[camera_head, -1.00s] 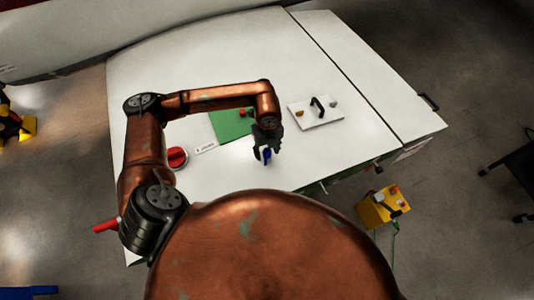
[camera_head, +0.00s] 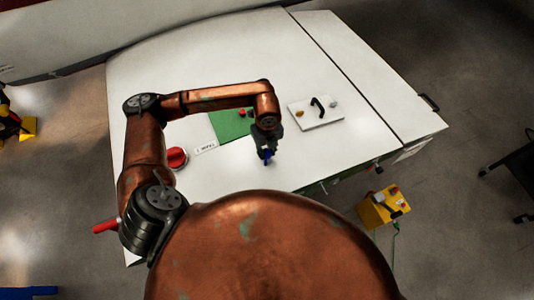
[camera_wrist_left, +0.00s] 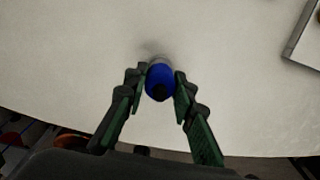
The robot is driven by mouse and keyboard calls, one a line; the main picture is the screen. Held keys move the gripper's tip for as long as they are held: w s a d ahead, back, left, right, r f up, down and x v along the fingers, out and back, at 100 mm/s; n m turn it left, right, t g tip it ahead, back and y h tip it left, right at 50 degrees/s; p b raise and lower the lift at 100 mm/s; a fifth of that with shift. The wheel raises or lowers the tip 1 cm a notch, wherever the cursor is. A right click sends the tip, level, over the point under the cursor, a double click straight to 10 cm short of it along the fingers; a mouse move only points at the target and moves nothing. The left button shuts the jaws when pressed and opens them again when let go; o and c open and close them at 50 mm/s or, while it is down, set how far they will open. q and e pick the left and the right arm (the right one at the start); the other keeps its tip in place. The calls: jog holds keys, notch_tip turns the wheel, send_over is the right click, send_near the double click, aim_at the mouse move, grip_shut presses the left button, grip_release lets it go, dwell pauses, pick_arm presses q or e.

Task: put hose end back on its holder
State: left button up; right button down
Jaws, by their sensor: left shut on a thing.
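The blue hose end (camera_head: 267,158) shows at the tip of my left gripper (camera_head: 265,153) in the head view, near the front edge of the white surface. In the left wrist view the hose end (camera_wrist_left: 159,84) is a round blue piece with a dark centre and a grey part behind it. The fingers of my left gripper (camera_wrist_left: 160,88) are shut on it from both sides. I cannot make out the holder or a hose in these frames. My right gripper does not show.
The white surface (camera_head: 225,178) bears a red knob (camera_head: 177,157), a green panel (camera_head: 228,125) and a white plate (camera_head: 328,117) with a black handle. A yellow box (camera_head: 382,208) stands on the floor to the right.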

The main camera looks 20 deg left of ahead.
aim_at(267, 151)
pick_arm(q)
jog(key=shift+r+p, duration=0.45)
jog(key=shift+r, duration=0.35)
grip_shut()
jog(key=shift+r+p, duration=0.75)
jog(key=shift+r, duration=0.55)
